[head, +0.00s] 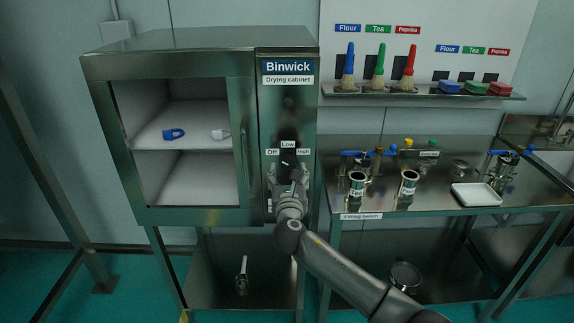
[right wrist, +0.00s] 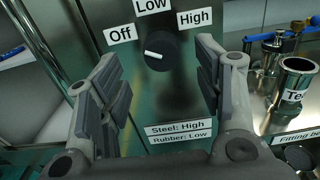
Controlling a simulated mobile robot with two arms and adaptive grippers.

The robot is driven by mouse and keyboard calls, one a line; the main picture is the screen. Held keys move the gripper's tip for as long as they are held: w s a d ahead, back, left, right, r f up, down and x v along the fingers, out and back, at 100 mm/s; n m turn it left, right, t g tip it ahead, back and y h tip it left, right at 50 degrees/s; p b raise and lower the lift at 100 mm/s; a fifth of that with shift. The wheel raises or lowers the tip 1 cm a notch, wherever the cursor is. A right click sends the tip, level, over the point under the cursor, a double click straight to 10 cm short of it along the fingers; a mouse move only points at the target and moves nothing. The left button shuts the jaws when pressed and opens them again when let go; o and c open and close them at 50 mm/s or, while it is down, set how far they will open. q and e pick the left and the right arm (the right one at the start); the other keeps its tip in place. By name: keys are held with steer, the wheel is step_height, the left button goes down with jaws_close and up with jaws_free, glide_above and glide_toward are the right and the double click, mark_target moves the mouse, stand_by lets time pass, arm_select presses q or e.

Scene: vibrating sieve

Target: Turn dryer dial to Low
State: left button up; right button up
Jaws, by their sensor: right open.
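The dryer dial (right wrist: 162,48) is a dark round knob on the front panel of the drying cabinet (head: 287,110). It also shows in the head view (head: 288,158). Its white mark lies on its left part and points left, roughly toward the Off label (right wrist: 120,36). The Low label (right wrist: 152,6) is above the dial and the High label (right wrist: 194,17) is to the upper right. My right gripper (head: 287,176) is open in front of the dial; in the right wrist view its fingers (right wrist: 157,66) stand on either side of it, with nothing between them held. My left gripper is not in view.
A sign below the dial reads Steel: High, Rubber: Low (right wrist: 180,132). The cabinet's handle (head: 244,150) is left of the panel. A blue clamp (head: 173,134) lies on the upper shelf inside. The filling bench (head: 440,197) with several metal fittings stands close on the right.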

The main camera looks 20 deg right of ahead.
mark_target(288, 163)
steer(key=shift+x, duration=2.4)
steer(key=c, duration=1)
